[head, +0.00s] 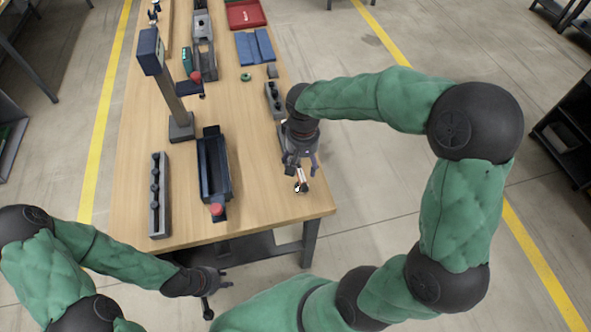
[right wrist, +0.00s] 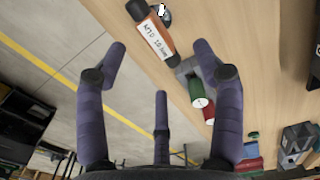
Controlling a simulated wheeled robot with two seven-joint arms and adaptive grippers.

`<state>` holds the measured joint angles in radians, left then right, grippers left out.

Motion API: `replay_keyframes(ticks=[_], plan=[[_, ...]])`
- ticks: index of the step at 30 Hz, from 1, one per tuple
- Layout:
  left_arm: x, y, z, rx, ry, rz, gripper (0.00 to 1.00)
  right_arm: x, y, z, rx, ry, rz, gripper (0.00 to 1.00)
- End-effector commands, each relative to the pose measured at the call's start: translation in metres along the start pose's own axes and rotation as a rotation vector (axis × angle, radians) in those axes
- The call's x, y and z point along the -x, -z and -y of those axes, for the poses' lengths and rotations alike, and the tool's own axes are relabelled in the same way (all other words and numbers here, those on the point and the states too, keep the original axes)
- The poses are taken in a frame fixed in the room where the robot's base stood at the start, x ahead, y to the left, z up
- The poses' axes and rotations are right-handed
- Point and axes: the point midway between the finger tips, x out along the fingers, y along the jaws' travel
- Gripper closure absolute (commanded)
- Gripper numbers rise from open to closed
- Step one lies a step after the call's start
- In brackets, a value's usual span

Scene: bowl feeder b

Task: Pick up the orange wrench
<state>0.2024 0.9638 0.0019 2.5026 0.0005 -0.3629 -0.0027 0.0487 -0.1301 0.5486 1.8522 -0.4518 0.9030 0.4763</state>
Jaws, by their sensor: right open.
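In the head view only a small part of the wrench (head: 301,178) shows below my right gripper (head: 300,160). My right gripper is open with its fingers spread; in the right wrist view (right wrist: 160,62) the wrench is beyond the fingertips and nothing is between them. My left gripper (head: 213,281) hangs beside the table's front edge, away from the wrench; its finger opening is unclear.
A green roll and a red-ended part (right wrist: 203,100) lie near the wrench. A dark long tray (head: 213,170), a narrow grey rack (head: 159,195) and a post with a screen (head: 165,75) stand on the wooden table (head: 262,205). The near right corner is mostly clear.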

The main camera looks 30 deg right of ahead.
Motion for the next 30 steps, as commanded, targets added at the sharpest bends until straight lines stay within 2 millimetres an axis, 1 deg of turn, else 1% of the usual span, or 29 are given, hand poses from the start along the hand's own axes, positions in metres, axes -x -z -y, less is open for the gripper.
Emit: replay_keyframes(ticks=[1, 3, 7, 9, 17, 22, 25, 27, 30], plan=[[-0.003, -0.001, 0.001, 0.000, 0.000, 0.002, 0.68, -0.010, -0.002, 0.000, 0.000, -0.002, 0.006, 0.32], [-0.006, -0.001, 0.002, 0.000, 0.000, 0.003, 0.68, -0.021, -0.002, 0.000, 0.001, -0.001, 0.006, 0.32], [-0.010, -0.001, 0.004, 0.000, 0.000, 0.003, 0.68, -0.039, -0.002, 0.000, 0.001, -0.001, 0.004, 0.32], [-0.011, -0.001, 0.004, 0.000, 0.000, 0.002, 0.68, -0.046, -0.002, 0.000, 0.001, -0.001, 0.005, 0.32], [-0.014, 0.000, 0.005, 0.000, 0.000, 0.002, 0.68, -0.058, -0.003, 0.001, 0.001, -0.001, 0.004, 0.32], [-0.022, 0.000, 0.008, 0.000, 0.000, 0.002, 0.68, -0.082, -0.009, 0.003, 0.002, -0.001, 0.006, 0.32], [-0.026, 0.000, 0.009, 0.000, 0.000, 0.002, 0.68, -0.095, -0.008, 0.003, 0.001, -0.001, 0.005, 0.32], [-0.027, 0.000, 0.010, 0.000, 0.000, 0.002, 0.68, -0.101, -0.008, 0.003, 0.001, 0.000, 0.004, 0.32], [-0.027, 0.000, 0.010, 0.000, 0.000, 0.002, 0.68, -0.103, -0.008, 0.004, 0.001, 0.001, 0.002, 0.32]])
